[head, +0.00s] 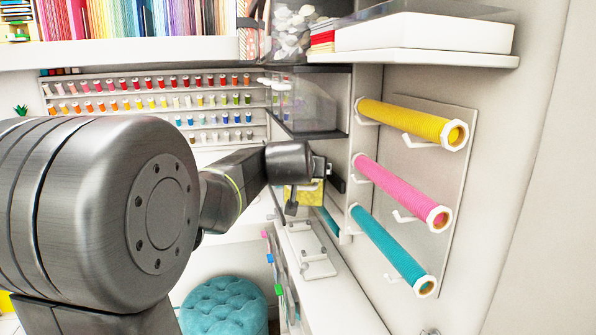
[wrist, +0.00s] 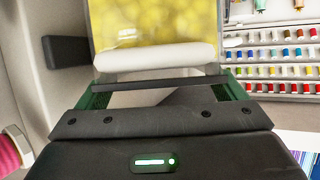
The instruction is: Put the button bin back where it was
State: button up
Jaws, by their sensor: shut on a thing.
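The button bin (head: 308,196) is a small clear bin full of yellow buttons; in the head view it is partly hidden behind my arm's end. In the wrist view the button bin (wrist: 150,22) fills the top middle, with a white rounded front lip towards me. My gripper (wrist: 160,78) is shut on this bin at its front, with green-sided fingers on either side of the white lip. In the head view my gripper (head: 305,184) holds the bin up above the white counter, below a dark shelf (head: 310,133). The bin's underside is hidden.
A clear bin (head: 308,102) stands on the dark shelf; another, with white pieces (head: 288,30), is above. Yellow (head: 405,118), pink (head: 400,190) and teal (head: 390,245) rolls stick out at right. Thread spools (head: 150,100) line the back wall. A blue stool (head: 225,305) stands below.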

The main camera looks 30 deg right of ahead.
jog(key=shift+s+f, duration=0.1)
jog(key=shift+f, duration=0.4)
jog(key=shift+s+a, duration=0.1)
jog(key=shift+a, duration=0.05)
jog(key=shift+f, duration=0.15)
jog(key=o, duration=1.8)
